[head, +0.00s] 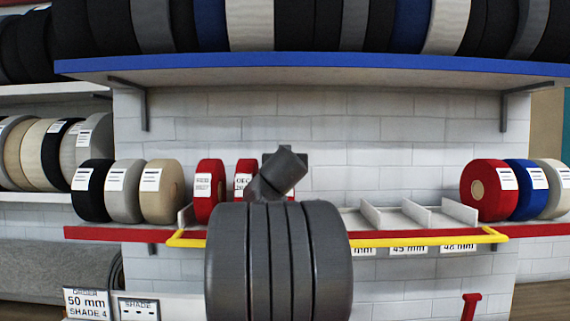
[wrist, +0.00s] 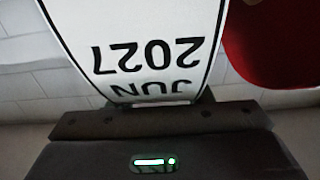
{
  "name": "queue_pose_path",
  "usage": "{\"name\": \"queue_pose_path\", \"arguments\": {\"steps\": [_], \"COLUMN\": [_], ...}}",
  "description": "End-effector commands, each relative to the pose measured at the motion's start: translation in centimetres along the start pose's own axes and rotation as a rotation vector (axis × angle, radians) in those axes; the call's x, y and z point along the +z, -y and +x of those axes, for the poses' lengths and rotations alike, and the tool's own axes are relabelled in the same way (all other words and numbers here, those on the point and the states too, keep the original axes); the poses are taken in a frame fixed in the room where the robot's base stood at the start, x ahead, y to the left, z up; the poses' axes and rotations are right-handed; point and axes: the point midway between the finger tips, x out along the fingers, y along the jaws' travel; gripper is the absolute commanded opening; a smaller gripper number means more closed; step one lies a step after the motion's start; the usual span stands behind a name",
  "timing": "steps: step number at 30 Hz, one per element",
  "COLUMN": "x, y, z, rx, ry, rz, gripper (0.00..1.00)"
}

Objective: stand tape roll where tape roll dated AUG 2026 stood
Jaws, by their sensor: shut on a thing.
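My gripper (wrist: 160,118) shows in the wrist view, shut on a tape roll whose white label (wrist: 150,55) reads JUN 2027, upside down. Most of that roll is outside the wrist view, and in the head view my arm hides the gripper's hold. A dark red curved surface (wrist: 285,45) lies right of the label; I cannot tell which roll it belongs to. In the head view, a red roll (head: 205,207) stands on the shelf left of my arm. A second red roll (head: 245,163) beside it is partly hidden, its label seeming to read DEC. I see no AUG 2026 label.
The red-edged shelf (head: 130,234) has a yellow rail (head: 185,242) and empty divided slots (head: 395,219) right of my arm. Other rolls stand at both shelf ends. A blue-edged shelf (head: 320,63) full of rolls hangs above. An order sign (head: 87,302) reads 50 mm, shade 4.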

Motion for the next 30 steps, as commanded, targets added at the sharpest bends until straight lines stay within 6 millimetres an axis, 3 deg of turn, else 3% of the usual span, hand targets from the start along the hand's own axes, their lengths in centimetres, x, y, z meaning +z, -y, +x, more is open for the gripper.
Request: {"name": "queue_pose_path", "arguments": {"steps": [5,6,8,20,30], "x": [0.3,0.3,0.2,-0.2,0.2], "y": [0.0,0.0,0.0,0.0,0.0], "z": [0.0,0.0,0.0,0.0,-5.5], "rx": [-0.001,0.000,0.000,0.000,-0.001], "ry": [-0.003,0.000,0.000,0.000,-0.002], "rz": [-0.001,-0.001,-0.001,0.000,0.001], "gripper": [0.00,0.53,0.65,0.67,0.67]}}
